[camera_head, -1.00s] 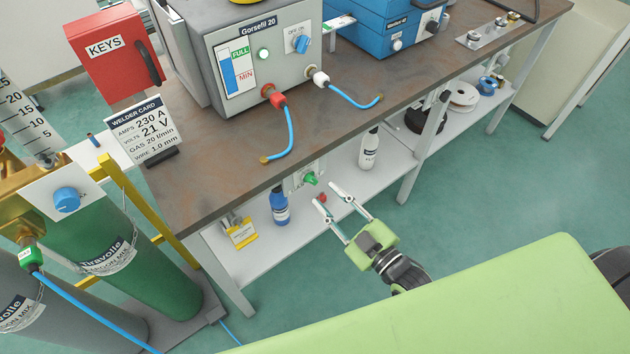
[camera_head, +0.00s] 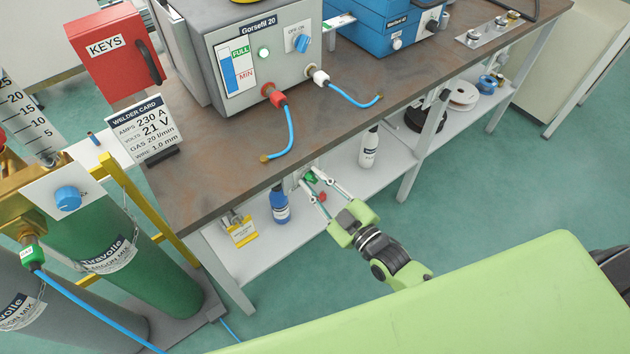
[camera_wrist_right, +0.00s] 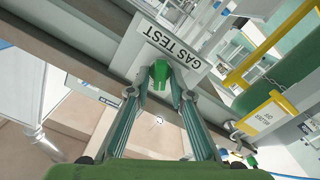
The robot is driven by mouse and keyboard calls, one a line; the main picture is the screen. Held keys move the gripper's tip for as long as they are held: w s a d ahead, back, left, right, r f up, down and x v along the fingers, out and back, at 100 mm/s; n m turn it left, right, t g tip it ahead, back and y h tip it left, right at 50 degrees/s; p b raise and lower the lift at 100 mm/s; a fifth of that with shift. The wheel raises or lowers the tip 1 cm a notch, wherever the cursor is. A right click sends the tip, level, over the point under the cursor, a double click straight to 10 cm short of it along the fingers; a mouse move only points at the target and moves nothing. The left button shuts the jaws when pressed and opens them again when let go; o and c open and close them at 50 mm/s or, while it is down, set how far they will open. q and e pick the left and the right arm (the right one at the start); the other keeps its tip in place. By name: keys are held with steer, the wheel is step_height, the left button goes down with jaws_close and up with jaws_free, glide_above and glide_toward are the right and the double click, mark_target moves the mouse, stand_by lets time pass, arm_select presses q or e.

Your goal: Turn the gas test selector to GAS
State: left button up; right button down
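The gas test selector is a green knob (camera_head: 310,177) on a small pale plate under the front edge of the workbench. In the right wrist view the green knob (camera_wrist_right: 159,74) sits below a white plate lettered GAS TEST (camera_wrist_right: 172,42). My right gripper (camera_head: 309,175) has reached the knob with its two fingers apart. In the wrist view my right gripper (camera_wrist_right: 158,78) has one fingertip on each side of the knob. I cannot tell whether the fingers touch it. The knob's position marks cannot be read. My left gripper is not in view.
The bench edge (camera_head: 300,168) lies just above the knob. A lower shelf (camera_head: 340,180) holds a blue bottle (camera_head: 279,205) and a white bottle (camera_head: 369,148). A yellow sign (camera_head: 241,232) hangs at left. Gas cylinders (camera_head: 150,265) stand at far left.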

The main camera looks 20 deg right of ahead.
steer(key=shift+m, duration=0.3)
steer(key=shift+r+m+p, duration=0.1)
steer(key=shift+m+p, duration=0.3)
steer(key=shift+m, duration=0.4)
steer(key=m, duration=0.3)
steer(key=shift+d+m+p, duration=0.1)
steer(key=shift+m+p, duration=0.2)
steer(key=shift+p, duration=0.05)
steer(key=m, duration=0.6)
steer(key=shift+d, duration=0.15)
steer(key=c, duration=2.1)
jaws_free()
